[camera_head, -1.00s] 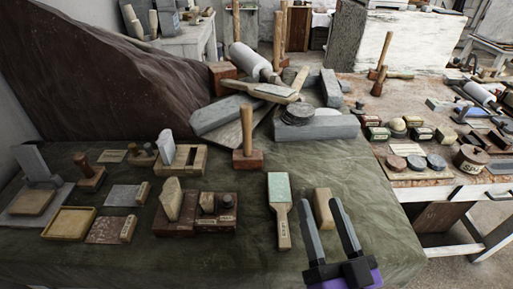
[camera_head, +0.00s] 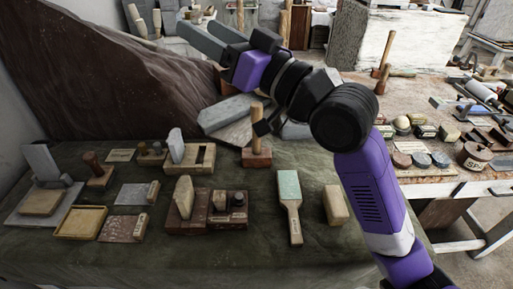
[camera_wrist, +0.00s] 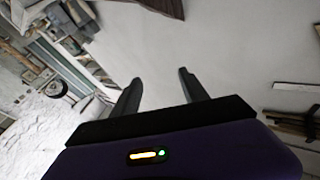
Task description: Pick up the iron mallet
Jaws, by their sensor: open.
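I cannot make out for certain which mallet is the iron one. An upright mallet (camera_head: 257,157) with a pale wooden handle and a brown block head stands on the cloth-covered table, partly behind my arm. Another mallet (camera_head: 385,53) with a wooden handle stands on the right-hand table. My gripper (camera_head: 195,25) is raised high at the upper left of centre in the head view, apart from both mallets. In the wrist view my gripper (camera_wrist: 159,77) is open and empty, its two dark fingers spread against pale wall.
The dark green cloth (camera_head: 110,260) carries a flat green-faced paddle (camera_head: 290,205), a tan block (camera_head: 336,204), a yellow tray (camera_head: 80,222) and several small blocks. Stone slabs (camera_head: 230,115) lie behind, partly hidden by my arm. A brown draped mound (camera_head: 100,80) rises at left.

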